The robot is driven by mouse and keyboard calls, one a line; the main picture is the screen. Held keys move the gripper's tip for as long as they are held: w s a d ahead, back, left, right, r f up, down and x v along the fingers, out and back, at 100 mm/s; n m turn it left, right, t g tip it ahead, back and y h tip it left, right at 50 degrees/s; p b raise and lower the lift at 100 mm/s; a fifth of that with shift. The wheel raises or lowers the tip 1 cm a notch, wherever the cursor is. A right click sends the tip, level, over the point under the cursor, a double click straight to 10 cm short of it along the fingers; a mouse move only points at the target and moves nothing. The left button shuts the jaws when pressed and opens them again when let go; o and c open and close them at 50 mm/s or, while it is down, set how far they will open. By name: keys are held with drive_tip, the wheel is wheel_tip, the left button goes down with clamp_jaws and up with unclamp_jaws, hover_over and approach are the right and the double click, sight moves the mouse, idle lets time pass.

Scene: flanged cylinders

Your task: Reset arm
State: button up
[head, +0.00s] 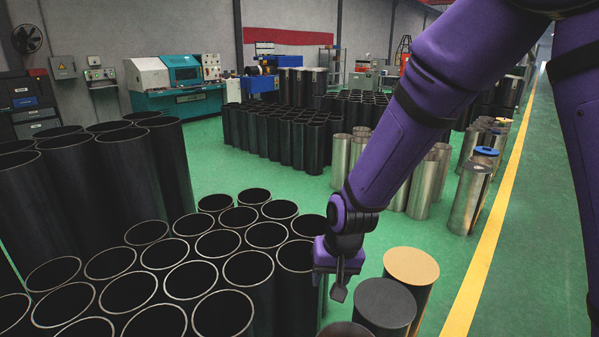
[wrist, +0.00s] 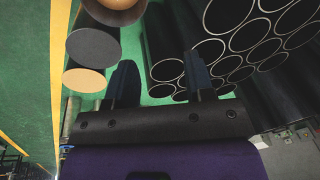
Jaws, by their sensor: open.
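My gripper (head: 338,285) hangs at the end of my purple arm in the head view, over the gap between the black tubes and the capped cylinders. In the wrist view my gripper (wrist: 160,85) shows two dark fingers set wide apart, open with nothing between them. The open black tubes (head: 190,285) stand upright in a packed group to its left. A tan-topped cylinder (head: 411,266) and a dark grey-topped cylinder (head: 384,305) stand to its right. They also show at the upper left of the wrist view, as the grey top (wrist: 92,45) and a tan top (wrist: 85,80).
Taller black tubes (head: 90,180) stand at the left. More dark tubes (head: 275,135) and shiny metal cylinders (head: 468,198) stand farther back. A teal machine (head: 178,85) is by the wall. Green floor (head: 225,160) is clear in the middle, and a yellow line (head: 490,240) runs along the right.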

drive_tip(key=s+d+r+t, duration=0.1)
drive_tip(key=s+d+r, duration=0.1)
drive_tip(key=d+r, duration=0.6)
drive_tip(key=s+d+r+t, duration=0.1)
drive_tip(key=s+d+r, duration=0.3)
drive_tip(key=r, duration=0.6)
drive_tip(key=s+d+r+t+h, duration=0.1)
drive_tip(key=s+d+r, duration=0.7)
drive_tip(key=s+d, duration=0.4)
drive_tip(key=shift+s+r+m+t+h, duration=0.3)
drive_tip(key=shift+s+r+t+h, duration=0.1)
drive_tip(key=shift+s, duration=0.35)
